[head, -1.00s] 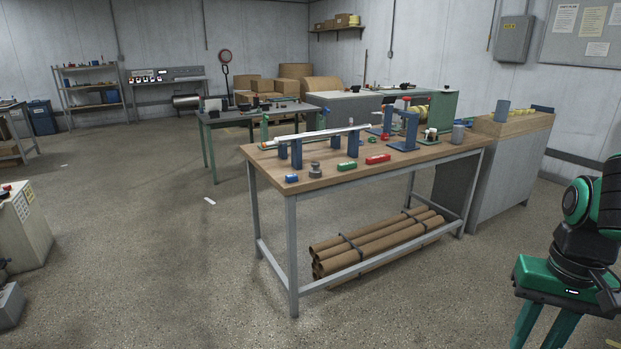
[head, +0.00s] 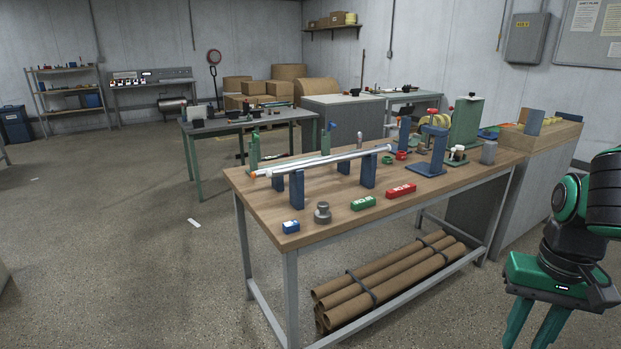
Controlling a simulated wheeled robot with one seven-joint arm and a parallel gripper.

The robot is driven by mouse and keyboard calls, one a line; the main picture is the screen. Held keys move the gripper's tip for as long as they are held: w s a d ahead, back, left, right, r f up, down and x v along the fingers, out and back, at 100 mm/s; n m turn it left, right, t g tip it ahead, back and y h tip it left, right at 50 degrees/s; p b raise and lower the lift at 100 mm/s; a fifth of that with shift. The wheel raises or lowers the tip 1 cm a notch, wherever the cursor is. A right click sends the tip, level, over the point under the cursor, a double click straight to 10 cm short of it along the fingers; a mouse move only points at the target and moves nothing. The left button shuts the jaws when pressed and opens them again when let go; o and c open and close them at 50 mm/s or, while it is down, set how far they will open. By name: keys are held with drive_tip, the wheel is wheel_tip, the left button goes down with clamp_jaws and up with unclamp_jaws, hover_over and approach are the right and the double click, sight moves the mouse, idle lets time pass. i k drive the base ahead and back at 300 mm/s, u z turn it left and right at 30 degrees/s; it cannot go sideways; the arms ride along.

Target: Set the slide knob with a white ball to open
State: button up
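I cannot pick out a slide knob with a white ball for certain; parts on the benches are too small to tell. My gripper (head: 537,330) hangs at the lower right, in front of and apart from the bench. Its two green fingers are apart with nothing seen between them; their tips are cut off by the frame's bottom edge.
A metal roller (head: 325,161) lies across blue stands on the bench. Red (head: 400,191) and green (head: 363,203) blocks lie near its front edge. Cardboard tubes (head: 385,282) fill the lower shelf. A dark table (head: 190,127) stands behind.

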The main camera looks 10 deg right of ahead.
sight(452, 157)
drive_tip(key=u, duration=0.05)
drive_tip(key=i, duration=0.9)
drive_tip(key=z, duration=1.7)
drive_tip(key=i, duration=2.45)
drive_tip(key=u, duration=1.75)
